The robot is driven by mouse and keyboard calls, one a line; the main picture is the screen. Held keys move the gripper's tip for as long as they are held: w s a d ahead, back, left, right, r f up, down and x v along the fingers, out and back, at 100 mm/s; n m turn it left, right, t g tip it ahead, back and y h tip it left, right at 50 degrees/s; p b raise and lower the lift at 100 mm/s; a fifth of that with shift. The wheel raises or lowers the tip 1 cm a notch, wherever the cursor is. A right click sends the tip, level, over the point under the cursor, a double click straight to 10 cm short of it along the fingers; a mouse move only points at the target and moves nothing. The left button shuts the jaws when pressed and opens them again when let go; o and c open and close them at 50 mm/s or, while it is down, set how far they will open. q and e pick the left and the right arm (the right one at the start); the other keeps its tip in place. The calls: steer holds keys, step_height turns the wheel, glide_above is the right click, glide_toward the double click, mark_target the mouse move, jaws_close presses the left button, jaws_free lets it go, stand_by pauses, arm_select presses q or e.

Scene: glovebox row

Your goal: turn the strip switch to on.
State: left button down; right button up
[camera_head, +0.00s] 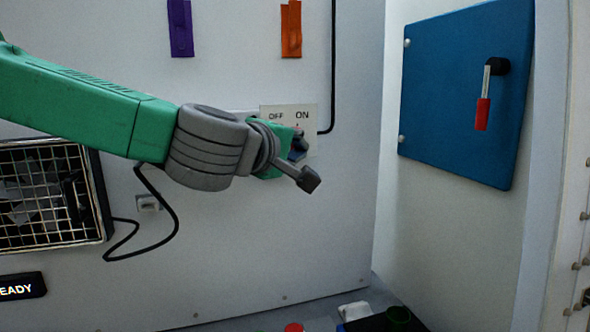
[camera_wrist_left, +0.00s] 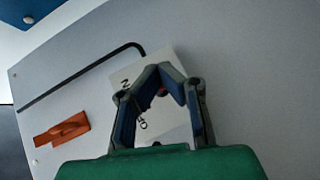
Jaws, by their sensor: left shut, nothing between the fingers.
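The strip switch is a pale plate (camera_head: 288,110) marked OFF on the left and ON on the right, on the back wall. My left gripper (camera_head: 299,147) is in front of its lower part and hides most of what is below the lettering. A small red mark shows under ON. In the left wrist view the plate (camera_wrist_left: 151,130) lies behind the fingers of my left gripper (camera_wrist_left: 160,75), which are shut with nothing between them. I cannot tell the switch's position or whether the fingers touch it. My right gripper is not in view.
A blue door (camera_head: 455,95) with a red-handled lever (camera_head: 483,112) is on the right wall. Purple (camera_head: 180,28) and orange (camera_head: 291,28) pieces hang above. A wire-grid box (camera_head: 45,195) is at left. A black cable runs up the wall beside the plate.

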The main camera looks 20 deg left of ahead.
arm_select(q)
steer(key=a+b, duration=0.1)
steer(key=n+t+b, duration=0.1)
steer(key=b, duration=0.1)
steer(key=shift+w+a+f, duration=0.1)
steer(key=shift+a+f, duration=0.25)
steer(key=shift+a, duration=0.05)
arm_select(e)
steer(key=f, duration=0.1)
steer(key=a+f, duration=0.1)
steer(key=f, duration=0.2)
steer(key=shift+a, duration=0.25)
arm_select(q)
steer(key=shift+w+a+f, duration=0.1)
steer(key=shift+w+a, duration=0.05)
steer(key=shift+a, duration=0.05)
